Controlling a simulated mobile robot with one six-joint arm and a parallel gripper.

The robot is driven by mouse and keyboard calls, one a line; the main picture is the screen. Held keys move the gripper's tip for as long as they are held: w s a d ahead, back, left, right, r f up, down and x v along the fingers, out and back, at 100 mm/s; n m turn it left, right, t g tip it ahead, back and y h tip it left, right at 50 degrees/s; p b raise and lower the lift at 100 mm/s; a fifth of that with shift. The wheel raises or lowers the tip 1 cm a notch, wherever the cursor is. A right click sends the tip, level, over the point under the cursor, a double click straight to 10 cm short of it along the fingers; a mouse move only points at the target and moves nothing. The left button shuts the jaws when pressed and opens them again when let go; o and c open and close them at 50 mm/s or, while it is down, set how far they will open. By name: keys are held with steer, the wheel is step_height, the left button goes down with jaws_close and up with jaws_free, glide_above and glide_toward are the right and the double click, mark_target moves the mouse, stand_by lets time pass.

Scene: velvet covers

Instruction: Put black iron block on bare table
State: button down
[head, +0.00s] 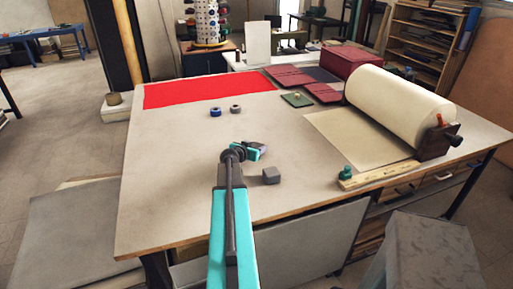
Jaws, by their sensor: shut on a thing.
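My gripper (261,151) is over the middle of the table, at the end of my teal arm. It is shut on a small dark thing that is mostly hidden by the jaws, and it looks like the black iron block. The bare pale tabletop (180,190) lies around and below it. I cannot tell how high the gripper is above it. A grey cube (271,176) sits on the bare table just below and right of the gripper in the picture, apart from the jaws.
A red cloth (207,90) covers the back left. The left and front are clear.

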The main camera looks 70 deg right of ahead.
stand_by(0.3)
steer(key=c, duration=0.9)
jaws_free()
steer(key=shift+a+r, duration=0.1)
steer(key=shift+b+v, duration=2)
steer(key=shift+v, duration=3.95)
